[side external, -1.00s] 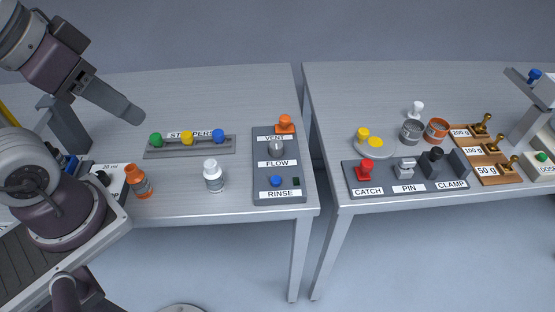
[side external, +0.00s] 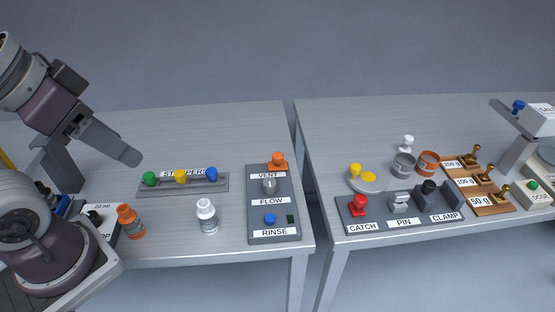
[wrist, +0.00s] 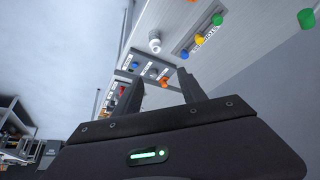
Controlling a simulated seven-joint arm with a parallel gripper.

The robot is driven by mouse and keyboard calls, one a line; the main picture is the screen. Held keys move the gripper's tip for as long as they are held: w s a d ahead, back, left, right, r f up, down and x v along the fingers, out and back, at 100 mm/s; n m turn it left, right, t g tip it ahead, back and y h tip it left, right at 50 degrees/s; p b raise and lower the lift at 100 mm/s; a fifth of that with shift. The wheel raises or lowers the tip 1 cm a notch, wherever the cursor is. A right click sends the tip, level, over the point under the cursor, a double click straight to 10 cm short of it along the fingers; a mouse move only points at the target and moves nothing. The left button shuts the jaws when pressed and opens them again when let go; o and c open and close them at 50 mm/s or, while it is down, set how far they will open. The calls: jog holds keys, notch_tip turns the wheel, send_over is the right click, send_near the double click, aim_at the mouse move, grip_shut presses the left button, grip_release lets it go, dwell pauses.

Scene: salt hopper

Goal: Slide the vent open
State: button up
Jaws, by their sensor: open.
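The vent is an orange knob (side external: 278,160) at the top end of a dark grey panel (side external: 254,222), behind the VENT label (side external: 269,175). In the wrist view an orange knob (wrist: 164,81) shows just beyond and between my fingers. My gripper (side external: 131,156) is at the left in the side view, raised near the stopper rack and well apart from the vent. In the wrist view my gripper (wrist: 157,80) is open, with nothing between its fingers. The slot under the vent knob is too small to make out.
The panel also carries a grey FLOW knob (side external: 269,186) and a blue RINSE button (side external: 270,218). The stopper rack (side external: 222,186), a white bottle (side external: 208,216) and an orange bottle (side external: 130,222) stand left of it. A gap separates the right table (side external: 370,125), which holds more fixtures.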

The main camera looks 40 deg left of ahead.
jog(key=w+r+m+g, duration=0.1)
jog(key=w+r+m, duration=0.15)
jog(key=w, duration=0.45)
jog(key=m+g, duration=0.4)
jog(key=m, duration=0.7)
send_over(278, 155)
notch_tip(278, 155, down, 16)
jog(key=shift+m+g, duration=0.25)
jog(key=shift+g, duration=0.05)
notch_tip(278, 155, down, 9)
jog(key=shift+r, duration=0.1)
grip_shut()
jog(key=shift+r, duration=0.1)
